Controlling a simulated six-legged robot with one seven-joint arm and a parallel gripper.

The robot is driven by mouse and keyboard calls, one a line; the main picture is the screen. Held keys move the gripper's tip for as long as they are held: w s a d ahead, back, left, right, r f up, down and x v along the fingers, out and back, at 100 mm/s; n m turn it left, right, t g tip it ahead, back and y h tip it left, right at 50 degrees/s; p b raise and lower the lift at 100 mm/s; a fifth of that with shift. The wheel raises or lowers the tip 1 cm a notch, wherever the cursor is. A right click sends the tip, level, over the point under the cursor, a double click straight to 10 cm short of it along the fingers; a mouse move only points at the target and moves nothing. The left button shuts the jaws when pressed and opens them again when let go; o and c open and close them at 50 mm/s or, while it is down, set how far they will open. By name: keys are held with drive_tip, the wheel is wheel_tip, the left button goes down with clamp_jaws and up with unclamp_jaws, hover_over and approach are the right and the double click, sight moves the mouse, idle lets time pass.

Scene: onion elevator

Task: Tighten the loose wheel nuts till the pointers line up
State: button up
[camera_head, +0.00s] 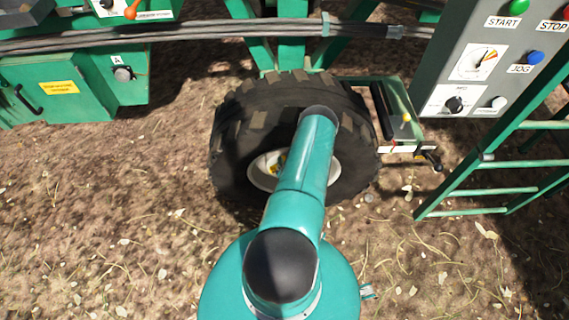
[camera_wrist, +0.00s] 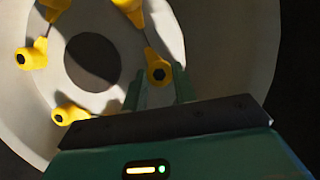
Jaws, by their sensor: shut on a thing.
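The wheel's pale rim (camera_wrist: 215,50) fills much of the wrist view, with a dark round hub hole (camera_wrist: 92,60). Several wheel nuts with yellow pointers ring the hole: one at left (camera_wrist: 32,55), one at lower left (camera_wrist: 70,114), one at the top (camera_wrist: 130,8). The pointers face differing ways. My gripper (camera_wrist: 159,84) has its two fingers on either side of the right-hand nut (camera_wrist: 157,68), shut on it; its short pointer tips upward. In the head view the tyre (camera_head: 235,125) stands upright, and my arm hides most of the rim (camera_head: 262,180) and my gripper.
A grey control panel (camera_head: 490,62) with buttons and a dial stands at upper right, above a green ladder (camera_head: 478,190). Green boxes (camera_head: 75,85) stand at left. Cables (camera_head: 180,32) run across above the tyre. The straw-strewn ground (camera_head: 110,220) is open at lower left.

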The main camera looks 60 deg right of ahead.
drive_tip(key=shift+m+t, duration=0.3)
drive_tip(key=shift+m, duration=0.2)
drive_tip(key=o, duration=1)
drive_tip(key=shift+c, duration=0.2)
drive_tip(key=v, duration=1.4)
drive_tip(key=shift+f, duration=0.15)
